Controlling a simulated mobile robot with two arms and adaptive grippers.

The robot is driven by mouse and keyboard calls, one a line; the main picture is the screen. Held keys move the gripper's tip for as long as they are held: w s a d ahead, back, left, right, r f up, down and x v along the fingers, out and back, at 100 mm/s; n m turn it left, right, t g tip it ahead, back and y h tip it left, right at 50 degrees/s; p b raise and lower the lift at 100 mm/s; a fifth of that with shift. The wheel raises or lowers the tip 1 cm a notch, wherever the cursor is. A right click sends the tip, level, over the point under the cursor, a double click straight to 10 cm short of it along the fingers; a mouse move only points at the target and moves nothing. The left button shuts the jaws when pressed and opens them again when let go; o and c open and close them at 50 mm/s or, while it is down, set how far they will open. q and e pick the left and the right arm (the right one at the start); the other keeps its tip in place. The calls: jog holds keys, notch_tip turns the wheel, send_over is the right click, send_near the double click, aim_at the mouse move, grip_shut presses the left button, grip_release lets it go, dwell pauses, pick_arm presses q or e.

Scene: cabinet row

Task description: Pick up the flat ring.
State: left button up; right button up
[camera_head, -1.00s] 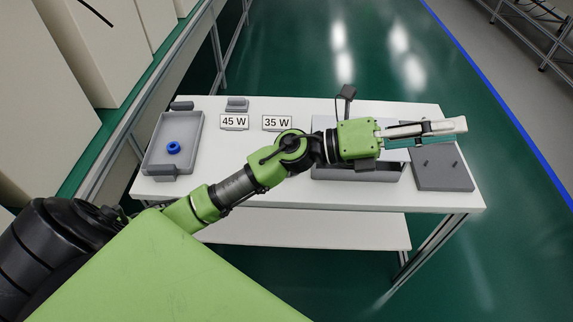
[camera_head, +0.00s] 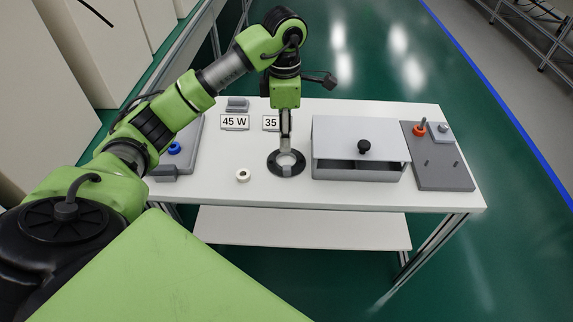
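The flat ring (camera_head: 272,164) is a wide, thin black ring lying on the white table, left of the grey box. The white table top shows through its hole. My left gripper (camera_head: 286,146) points straight down at the far side of the ring, with its fingertips at or just above the far rim. The fingers are seen edge-on, so their gap and any hold on the ring cannot be made out. My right gripper is not in view.
A small white ring (camera_head: 243,179) lies left of the flat ring. A blue ring (camera_head: 175,148) sits in a grey tray (camera_head: 190,150) at left. The lidded box (camera_head: 340,145) has a black knob. A grey board (camera_head: 447,178) with pegs holds an orange ring (camera_head: 419,134). Label plates (camera_head: 235,123) stand behind.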

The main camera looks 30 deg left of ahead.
pick_arm(q)
send_over(287, 167)
jog(key=f, duration=0.8)
jog(key=shift+s, duration=0.4)
jog(key=shift+w+f+p, duration=0.2)
jog(key=shift+f+p, duration=0.2)
jog(key=shift+f, duration=1)
jog(key=shift+w+f+p, duration=0.15)
jog(key=shift+f+p, duration=0.25)
jog(key=shift+f, duration=0.95)
grip_shut()
